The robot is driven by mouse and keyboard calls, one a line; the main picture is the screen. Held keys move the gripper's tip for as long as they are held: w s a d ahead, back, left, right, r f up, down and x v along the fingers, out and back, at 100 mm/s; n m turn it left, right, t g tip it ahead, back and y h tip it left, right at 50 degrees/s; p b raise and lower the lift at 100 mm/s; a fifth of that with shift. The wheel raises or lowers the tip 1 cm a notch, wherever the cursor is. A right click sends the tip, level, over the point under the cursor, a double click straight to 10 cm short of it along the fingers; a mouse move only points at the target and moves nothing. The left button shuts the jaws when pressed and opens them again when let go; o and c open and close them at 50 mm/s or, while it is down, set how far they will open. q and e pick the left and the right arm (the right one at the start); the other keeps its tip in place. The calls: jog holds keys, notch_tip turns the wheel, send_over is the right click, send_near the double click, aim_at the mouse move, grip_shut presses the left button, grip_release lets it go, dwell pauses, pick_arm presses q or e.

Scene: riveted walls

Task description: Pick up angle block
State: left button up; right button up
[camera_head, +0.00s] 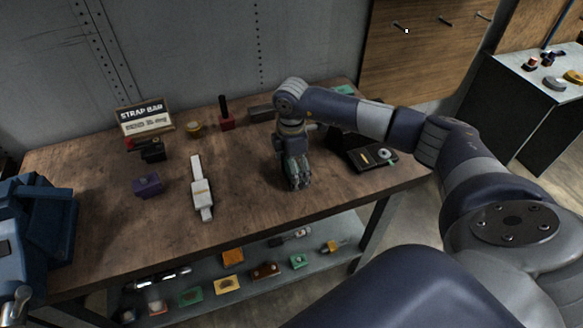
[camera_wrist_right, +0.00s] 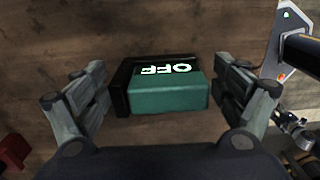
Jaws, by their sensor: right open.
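A green and black block (camera_wrist_right: 168,92) with a lit display reading "OFF" lies on the wooden table in the right wrist view. It fits the angle block best, but I cannot confirm its name. My right gripper (camera_wrist_right: 165,95) is open, with one finger on each side of the block and visible gaps to it. In the head view my right gripper (camera_head: 297,183) points down over the middle of the table and mostly hides the block. My left gripper is not in view.
The wooden table (camera_head: 245,205) carries a white strap-like item (camera_head: 201,188), a purple block (camera_head: 148,185), a red stamp-like item (camera_head: 226,118) and a "STRAP BAR" sign (camera_head: 146,117). A dark tray (camera_head: 370,158) lies right of the gripper. A lower shelf (camera_head: 205,276) holds several small parts.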

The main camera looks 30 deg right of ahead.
jog(key=c, duration=1.3)
jog(key=shift+c, duration=0.2)
jog(key=shift+r, duration=0.15)
